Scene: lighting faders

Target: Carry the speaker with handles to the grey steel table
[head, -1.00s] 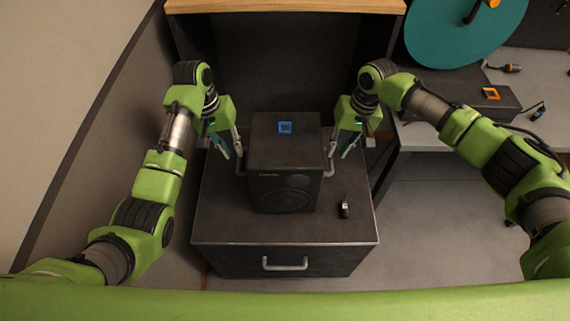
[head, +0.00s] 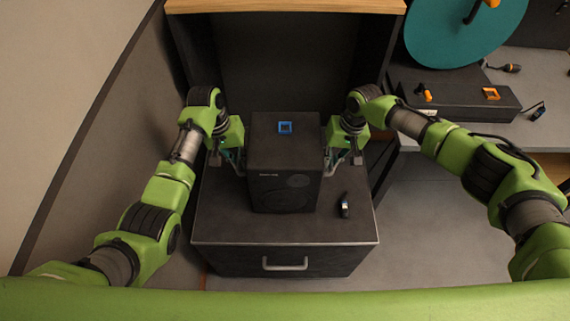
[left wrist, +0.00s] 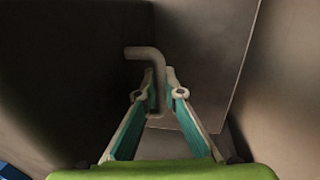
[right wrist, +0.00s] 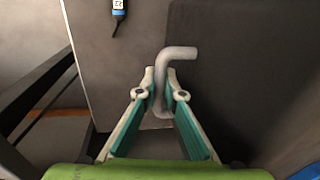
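The speaker (head: 284,165) is a black box with a handle on each side and stands upright on a dark drawer cabinet (head: 225,225). My left gripper (head: 238,160) is at its left handle; in the left wrist view the fingers close around the bent grey handle (left wrist: 157,85). My right gripper (head: 332,160) is at the right handle; in the right wrist view its fingertips close on that bent handle (right wrist: 162,88). A grey-topped table (head: 536,75) stands at the right, partly covered; I cannot tell whether it is steel.
A blue square frame (head: 285,128) lies on top of the speaker. A small dark device (head: 344,206) lies on the cabinet, right of the speaker. A black box with orange parts (head: 458,98) and a teal disc (head: 462,30) occupy the right table. Floor is clear at right.

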